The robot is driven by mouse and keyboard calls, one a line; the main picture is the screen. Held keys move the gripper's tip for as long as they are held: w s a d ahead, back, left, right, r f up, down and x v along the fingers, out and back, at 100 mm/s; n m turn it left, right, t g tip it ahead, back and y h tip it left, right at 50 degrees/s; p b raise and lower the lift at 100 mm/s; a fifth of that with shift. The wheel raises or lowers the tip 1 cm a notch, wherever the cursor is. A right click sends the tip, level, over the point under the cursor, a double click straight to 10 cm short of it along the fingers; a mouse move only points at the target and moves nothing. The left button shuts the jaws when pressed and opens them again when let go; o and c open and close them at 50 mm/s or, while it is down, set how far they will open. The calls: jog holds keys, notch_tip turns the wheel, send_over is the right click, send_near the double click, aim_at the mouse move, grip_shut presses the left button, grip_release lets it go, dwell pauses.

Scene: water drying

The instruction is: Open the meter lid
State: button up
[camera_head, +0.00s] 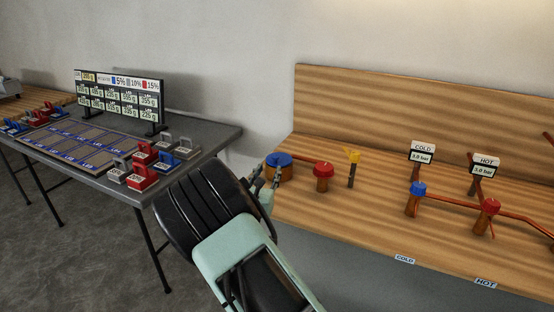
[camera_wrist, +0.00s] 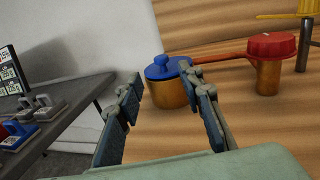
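The meter is a copper-coloured round body (camera_wrist: 172,94) with a blue lid (camera_wrist: 168,68) on top that has a round blue knob. The lid sits on the body and looks shut. In the head view the blue lid (camera_head: 279,159) is at the left end of the wooden bench. My gripper (camera_wrist: 162,82) is open and empty, with its fingers pointing toward the meter. In the wrist view the right finger overlaps the meter's right side and the left finger is to its left. I cannot tell whether a finger touches it. In the head view my gripper (camera_head: 267,175) is at the meter's left front.
A red-capped copper post (camera_head: 323,176) and a yellow-handled valve (camera_head: 352,166) stand right of the meter. A copper pipe runs from the meter toward the red cap. COLD (camera_head: 422,152) and HOT (camera_head: 486,164) gauges stand farther right. A grey table (camera_head: 205,140) with weights is left.

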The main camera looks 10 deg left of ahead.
aim_at(275, 158)
jog(key=w, duration=0.3)
jog(key=w+d, duration=0.1)
jog(key=w, duration=0.5)
jog(key=shift+w+d+b, duration=0.2)
jog(key=shift+w+b, duration=0.1)
jog(key=shift+w, duration=0.1)
grip_shut()
